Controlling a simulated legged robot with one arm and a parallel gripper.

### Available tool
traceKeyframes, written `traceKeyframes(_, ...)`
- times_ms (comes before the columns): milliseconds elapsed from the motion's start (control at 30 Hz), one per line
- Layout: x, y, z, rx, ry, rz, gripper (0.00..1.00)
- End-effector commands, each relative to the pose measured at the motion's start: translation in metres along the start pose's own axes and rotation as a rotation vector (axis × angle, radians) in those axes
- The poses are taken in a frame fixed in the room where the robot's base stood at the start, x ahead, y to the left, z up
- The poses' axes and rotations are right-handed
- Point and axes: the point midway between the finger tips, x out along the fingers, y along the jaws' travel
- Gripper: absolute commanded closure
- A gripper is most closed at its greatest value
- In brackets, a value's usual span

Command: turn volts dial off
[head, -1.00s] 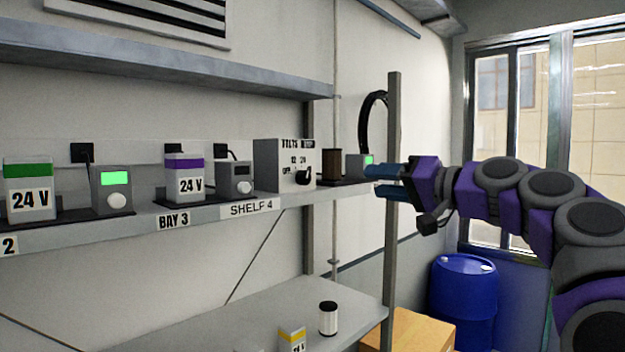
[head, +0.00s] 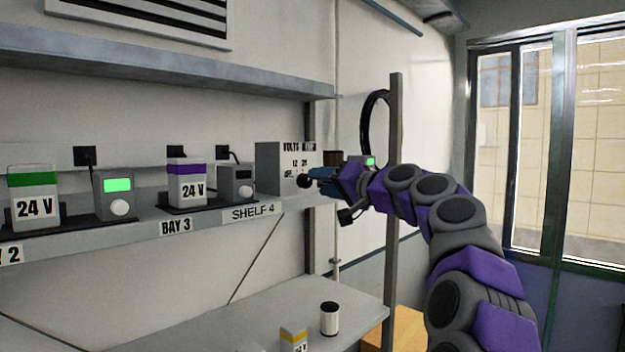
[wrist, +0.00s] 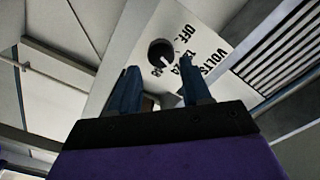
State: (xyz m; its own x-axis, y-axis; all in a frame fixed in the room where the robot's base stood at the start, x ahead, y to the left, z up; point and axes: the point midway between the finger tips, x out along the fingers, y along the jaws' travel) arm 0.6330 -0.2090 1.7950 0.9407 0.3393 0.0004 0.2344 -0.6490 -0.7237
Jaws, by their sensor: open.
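The volts dial is a black round knob (head: 304,181) on the pale front face of a grey box (head: 268,168) on the shelf. The face is printed VOLTS, 12, 24 and OFF. In the wrist view the knob (wrist: 160,52) is just beyond and between the fingertips. My gripper (head: 318,183) is close in front of the box, with its blue fingers pointing at the knob. In the wrist view my gripper (wrist: 157,82) is open, one finger to each side of the knob. I cannot tell whether a finger touches it. The knob's pointer direction is unclear.
Left of the box, purple (head: 187,182) and green (head: 34,197) 24 V batteries stand beside small meter boxes. A grey upright post (head: 394,130) stands by the shelf end.

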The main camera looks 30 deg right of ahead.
Motion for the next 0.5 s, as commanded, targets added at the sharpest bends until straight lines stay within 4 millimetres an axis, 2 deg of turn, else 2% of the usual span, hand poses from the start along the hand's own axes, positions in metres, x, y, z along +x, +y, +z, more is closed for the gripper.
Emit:
traceKeyframes(67,0.014,0.002,0.001,0.000,-0.005,0.002,0.52)
traceKeyframes(200,0.027,-0.001,0.000,-0.002,-0.002,0.001,0.52)
traceKeyframes(500,0.038,0.000,0.001,0.000,-0.002,-0.001,0.52)
